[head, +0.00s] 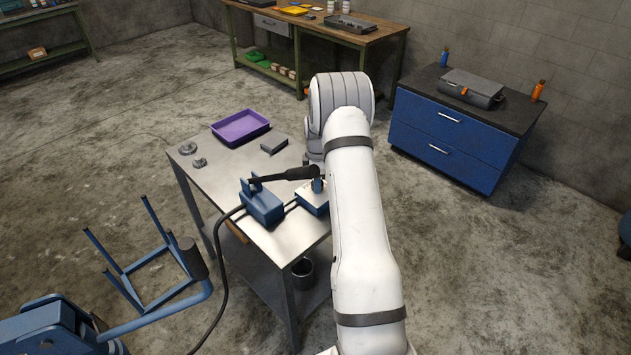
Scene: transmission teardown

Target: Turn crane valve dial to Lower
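A blue box with a pale top plate (311,202) stands on the metal table, partly behind my arm. A small blue upright part (318,186) sits on it; it may be the valve dial, but its setting cannot be read. Beside it to the left is a second blue box (263,205) with a black lever (285,175) reaching right above both boxes. My white arm reaches over the table's right side and bends down behind its own forearm. My gripper's fingers are hidden there, so I cannot see whether they touch anything.
The metal table (225,185) also holds a purple tray (240,127), a dark grey block (274,144) and small metal parts (190,148) at its left. A black hose (222,290) runs down to the floor. A blue frame (150,262) stands left. A blue cabinet (440,140) is at right.

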